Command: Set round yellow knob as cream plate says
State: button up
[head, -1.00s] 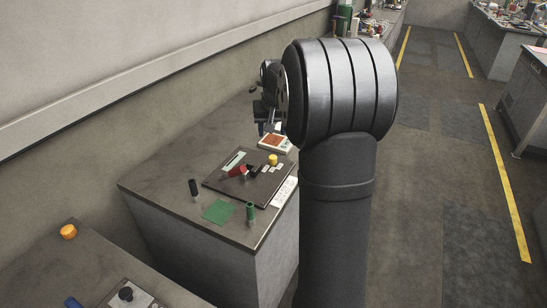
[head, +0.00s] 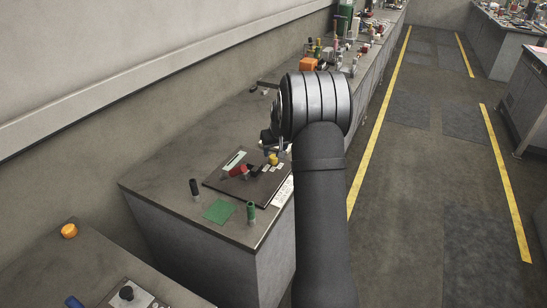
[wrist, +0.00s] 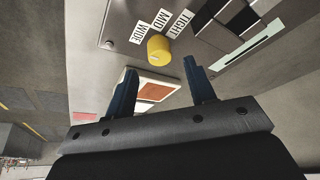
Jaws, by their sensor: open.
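The round yellow knob (wrist: 158,46) stands on a dark panel board (head: 212,182). It also shows in the head view (head: 273,159). White labels WIDE (wrist: 115,33), MID (wrist: 140,32) and TIGHT (wrist: 180,22) lie beside it in the wrist view. I cannot make out which label it points to. My gripper (wrist: 160,64) is open and empty, its blue fingers short of the knob and one to each side in the picture. A cream-edged plate (wrist: 176,88) with an orange-brown middle shows between the fingers. Its writing is not readable. A white lettered card (head: 284,190) lies at the board's right edge, too small to read.
The board also carries a red handle (head: 238,171) and a slotted light strip (head: 234,160). A black post (head: 195,189), a green post (head: 251,212) and a green mat (head: 218,212) are in front. Orange and other clutter (head: 310,64) stands farther back.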

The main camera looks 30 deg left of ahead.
aim_at(273, 156)
jog(key=x, duration=0.5)
jog(key=shift+f, duration=0.1)
jog(key=c, duration=1)
jog(key=shift+m, duration=0.3)
jog(key=m+h, duration=0.1)
jog(key=m, duration=0.1)
jog(key=m+t+h, duration=0.1)
jog(key=m, duration=0.2)
jog(key=m+h, duration=0.2)
jog(key=m, duration=0.4)
